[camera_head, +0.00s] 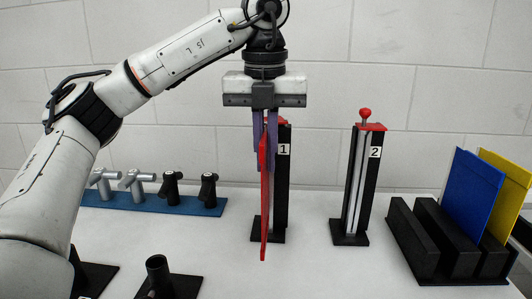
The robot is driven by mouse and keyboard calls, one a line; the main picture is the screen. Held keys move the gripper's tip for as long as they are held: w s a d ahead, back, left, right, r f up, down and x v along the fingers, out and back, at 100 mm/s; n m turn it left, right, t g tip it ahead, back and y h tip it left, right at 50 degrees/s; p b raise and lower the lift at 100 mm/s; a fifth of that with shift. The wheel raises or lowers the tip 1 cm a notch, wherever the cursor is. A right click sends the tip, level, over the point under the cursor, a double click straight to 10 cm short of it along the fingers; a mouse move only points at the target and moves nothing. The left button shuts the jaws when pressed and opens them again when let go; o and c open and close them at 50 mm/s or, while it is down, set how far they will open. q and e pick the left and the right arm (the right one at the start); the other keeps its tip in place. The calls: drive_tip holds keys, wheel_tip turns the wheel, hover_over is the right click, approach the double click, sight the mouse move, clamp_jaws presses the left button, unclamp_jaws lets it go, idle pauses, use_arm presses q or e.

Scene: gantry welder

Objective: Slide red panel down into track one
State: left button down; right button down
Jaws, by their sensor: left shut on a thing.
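My left gripper (264,160) points down and is shut on the red panel (265,205). The panel hangs upright and shows nearly edge-on as a thin red strip. Track one (282,185), a black post marked 1 on a dark base, stands just right of the panel and partly behind it. The panel's lower end shows below the front edge of that base in the picture. I cannot tell whether the panel touches the track. Track two (372,185), marked 2 with a red knob on top, stands to the right. My right gripper is not in view.
A black slotted rack (430,240) at the right holds a blue panel (472,195) and a yellow panel (507,175). A blue strip (150,204) with several silver and black fittings lies at the left. A black tube stand (157,270) is at the front. The front centre table is clear.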

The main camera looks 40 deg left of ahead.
sight(265, 131)
use_arm(q)
drive_tip(key=shift+f+b, duration=1.25)
drive_tip(key=shift+f, duration=0.55)
drive_tip(key=c, duration=1.9)
unclamp_jaws()
drive_tip(key=shift+r, duration=0.15)
drive_tip(key=shift+o, duration=0.2)
drive_tip(key=r+p, duration=0.2)
drive_tip(key=r, duration=0.1)
drive_tip(key=r+p, duration=0.1)
drive_tip(key=r, duration=0.2)
drive_tip(key=s+r+p, duration=0.1)
drive_tip(key=r+p, duration=0.1)
drive_tip(key=r, duration=0.1)
drive_tip(key=shift+d+r+p, duration=0.2)
drive_tip(key=shift+d+p, duration=0.1)
drive_tip(key=shift+d, duration=0.05)
drive_tip(key=shift+r, duration=0.4)
